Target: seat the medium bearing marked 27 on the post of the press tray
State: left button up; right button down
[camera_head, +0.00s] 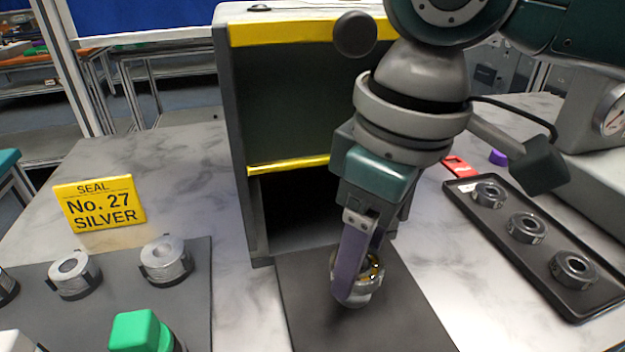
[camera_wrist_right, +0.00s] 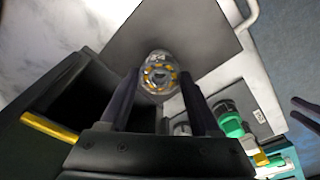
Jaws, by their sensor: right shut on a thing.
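My right gripper (camera_head: 362,278) is shut on a silver bearing (camera_head: 371,284) with a gold-coloured ball ring, held above a dark mat in front of the open cabinet. In the right wrist view the bearing (camera_wrist_right: 158,76) sits at the fingertips; its rim carries a number too small to read surely. A black tray (camera_head: 560,296) at the right holds several dark ring-shaped pieces. No bare post shows clearly. Two dark fingers at the right edge of the right wrist view look like my left gripper (camera_wrist_right: 297,107), apart and empty; it is not in the head view.
A yellow sign (camera_head: 100,203) reads "SEAL No. 27 SILVER". Silver rings (camera_head: 164,260) stand in dark holders on the left mat, near a green-topped object (camera_head: 141,330). The cabinet (camera_head: 239,150) rises behind my right gripper. A grey machine with a gauge (camera_head: 611,121) stands at right.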

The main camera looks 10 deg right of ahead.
jog(key=shift+f+p, duration=0.35)
jog(key=shift+f, duration=0.25)
dwell(0.5)
jog(key=shift+f, duration=0.5)
dwell(0.3)
jog(key=shift+c, duration=0.9)
grip_release()
jog(key=shift+o, duration=0.7)
jog(key=shift+o, duration=0.2)
notch_tip(320, 180, up, 8)
jog(key=p, duration=0.9)
jog(key=shift+f+p, duration=0.25)
jog(key=shift+p, duration=0.1)
